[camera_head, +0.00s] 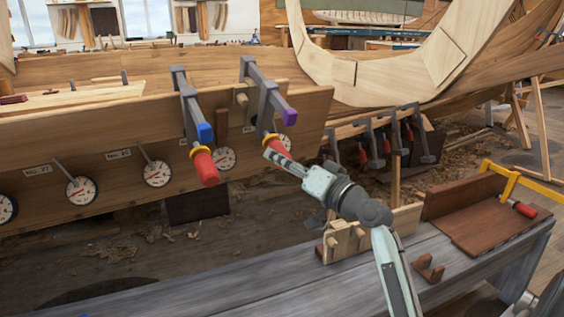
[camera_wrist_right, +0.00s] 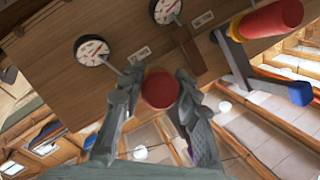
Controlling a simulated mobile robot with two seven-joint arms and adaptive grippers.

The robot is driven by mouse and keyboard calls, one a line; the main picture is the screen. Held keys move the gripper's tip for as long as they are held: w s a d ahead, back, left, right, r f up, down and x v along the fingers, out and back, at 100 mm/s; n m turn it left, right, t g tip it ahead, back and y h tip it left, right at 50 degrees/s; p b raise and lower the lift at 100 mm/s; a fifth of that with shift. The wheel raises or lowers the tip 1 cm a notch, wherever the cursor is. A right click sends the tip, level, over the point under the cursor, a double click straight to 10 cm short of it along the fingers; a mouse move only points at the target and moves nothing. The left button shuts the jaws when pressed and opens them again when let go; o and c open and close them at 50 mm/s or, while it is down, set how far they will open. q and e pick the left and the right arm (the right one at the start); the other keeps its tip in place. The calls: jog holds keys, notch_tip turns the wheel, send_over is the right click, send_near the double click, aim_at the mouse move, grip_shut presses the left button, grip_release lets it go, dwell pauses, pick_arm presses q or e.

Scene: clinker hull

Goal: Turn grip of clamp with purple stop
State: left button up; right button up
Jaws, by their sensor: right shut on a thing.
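The clamp with the purple stop (camera_head: 290,117) hangs on the wooden plank (camera_head: 110,120), its dark bar reaching over the top edge. Its red grip (camera_head: 284,142) points down toward me, below a yellow collar. My right gripper (camera_head: 277,157) is shut on this grip. In the right wrist view the round red end of the grip (camera_wrist_right: 160,90) sits between the two fingers, and the purple stop (camera_wrist_right: 207,150) shows partly behind the right finger. My left gripper is not in view.
A second clamp with a blue stop (camera_head: 205,132) and red grip (camera_head: 205,170) hangs close to the left. Several dial gauges (camera_head: 157,174) line the plank. Several more clamps (camera_head: 375,145) hang behind to the right. A grey bench (camera_head: 270,285) with wooden parts lies below.

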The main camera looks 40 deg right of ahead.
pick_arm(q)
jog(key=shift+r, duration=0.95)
pick_arm(e)
jog(key=shift+m+y, duration=0.3)
jog(key=shift+m, duration=0.2)
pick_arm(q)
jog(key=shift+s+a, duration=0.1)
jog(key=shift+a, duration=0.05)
pick_arm(e)
jog(key=o, duration=1.2)
jog(key=shift+c, duration=0.2)
jog(key=shift+s, duration=0.15)
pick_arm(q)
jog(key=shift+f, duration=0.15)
pick_arm(e)
jog(key=s+d+f, duration=0.1)
jog(key=s+d, duration=0.1)
jog(key=s, duration=0.9)
jog(key=shift+s+f, duration=0.15)
jog(key=shift+s, duration=0.1)
